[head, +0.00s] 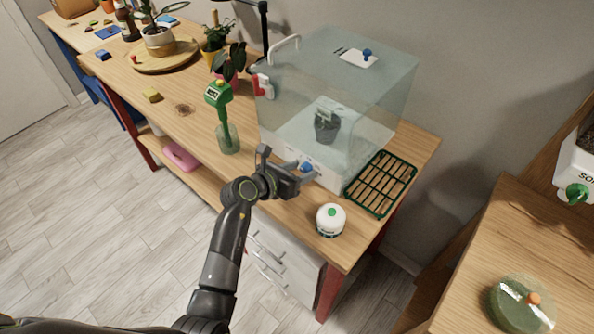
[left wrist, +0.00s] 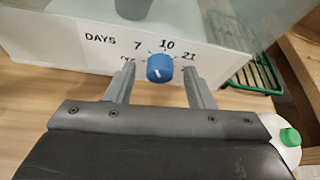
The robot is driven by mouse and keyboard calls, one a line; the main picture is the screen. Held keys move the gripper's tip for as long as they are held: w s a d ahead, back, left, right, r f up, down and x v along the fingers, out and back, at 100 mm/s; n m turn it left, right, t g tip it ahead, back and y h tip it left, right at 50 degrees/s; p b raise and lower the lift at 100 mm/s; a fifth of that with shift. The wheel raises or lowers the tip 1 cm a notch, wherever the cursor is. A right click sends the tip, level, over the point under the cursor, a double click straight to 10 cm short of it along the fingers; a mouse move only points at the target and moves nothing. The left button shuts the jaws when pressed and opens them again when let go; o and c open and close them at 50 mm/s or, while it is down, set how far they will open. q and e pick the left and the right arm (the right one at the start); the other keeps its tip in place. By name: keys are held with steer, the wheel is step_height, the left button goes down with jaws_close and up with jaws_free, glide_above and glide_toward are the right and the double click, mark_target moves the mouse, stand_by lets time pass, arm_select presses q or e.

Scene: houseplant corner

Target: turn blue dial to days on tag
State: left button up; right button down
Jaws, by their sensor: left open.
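The blue dial (left wrist: 160,68) is on the white front strip of the clear box (head: 335,85). In the left wrist view, "DAYS", 7, 10 and 21 are printed around it, and a further mark at its left is partly hidden by a finger. A white mark on the dial points downward. My left gripper (left wrist: 160,82) is open, one finger on each side of the dial; I cannot tell whether they touch it. In the head view my left gripper (head: 288,168) is at the box's front, by the dial (head: 306,168). I cannot read any tag giving days.
A dark pot (head: 327,127) stands inside the box. A green rack (head: 381,184) and a white bottle with a green cap (head: 330,220) are at the right. A green labelled tool (head: 218,95) stands in a glass (head: 228,138) at the left.

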arm_select(q)
steer(key=b+v, duration=0.2)
steer(key=v, duration=1.5)
steer(key=shift+r, duration=0.15)
arm_select(e)
steer(key=shift+f, duration=0.95)
arm_select(q)
steer(key=shift+s+a, duration=0.1)
